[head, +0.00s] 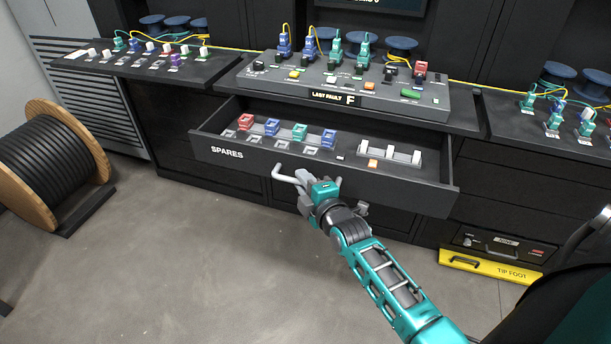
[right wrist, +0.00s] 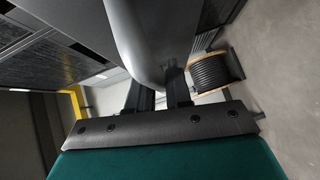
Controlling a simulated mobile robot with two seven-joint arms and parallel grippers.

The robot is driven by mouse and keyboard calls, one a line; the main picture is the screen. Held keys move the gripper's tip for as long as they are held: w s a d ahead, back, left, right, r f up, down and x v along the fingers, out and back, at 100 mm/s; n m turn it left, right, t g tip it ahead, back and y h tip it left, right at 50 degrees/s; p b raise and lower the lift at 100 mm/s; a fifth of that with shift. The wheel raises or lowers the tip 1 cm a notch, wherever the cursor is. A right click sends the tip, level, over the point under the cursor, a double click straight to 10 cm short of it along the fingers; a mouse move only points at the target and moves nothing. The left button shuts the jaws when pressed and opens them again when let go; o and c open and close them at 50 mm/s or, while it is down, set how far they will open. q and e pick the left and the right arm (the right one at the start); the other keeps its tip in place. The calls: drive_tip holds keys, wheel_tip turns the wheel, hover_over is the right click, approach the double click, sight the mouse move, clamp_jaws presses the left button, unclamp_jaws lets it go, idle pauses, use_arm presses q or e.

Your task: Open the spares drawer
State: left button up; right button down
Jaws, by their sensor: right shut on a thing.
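The spares drawer (head: 225,153) is pulled out from under the console in the head view. Red, blue and green connectors and a white-topped rack lie inside it. My right gripper (head: 305,182) is at the drawer front, shut on the light grey bar handle (head: 287,178). In the right wrist view the handle (right wrist: 145,40) looms large at the fingers (right wrist: 158,92), which partly hide behind it. The handle's right part is covered by my gripper in the head view. My left gripper is not in view.
The console (head: 330,82) with several connectors stands above the drawer. A cable drum (head: 50,150) stands on the floor at left. A yellow-edged tip-foot unit (head: 490,262) sits low at right. The grey floor (head: 180,270) before the drawer is clear.

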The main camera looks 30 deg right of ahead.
drive_tip(key=shift+s+a, duration=0.4)
drive_tip(key=shift+a, duration=0.1)
drive_tip(key=c, duration=1.1)
unclamp_jaws()
drive_tip(key=shift+c, duration=0.2)
drive_tip(key=shift+s, duration=0.1)
drive_tip(key=s+r+p, duration=0.1)
drive_tip(key=s+r, duration=0.1)
drive_tip(key=s, duration=1)
drive_tip(key=shift+s+a, duration=0.25)
drive_tip(key=shift+a, duration=0.15)
drive_tip(key=shift+f, duration=0.1)
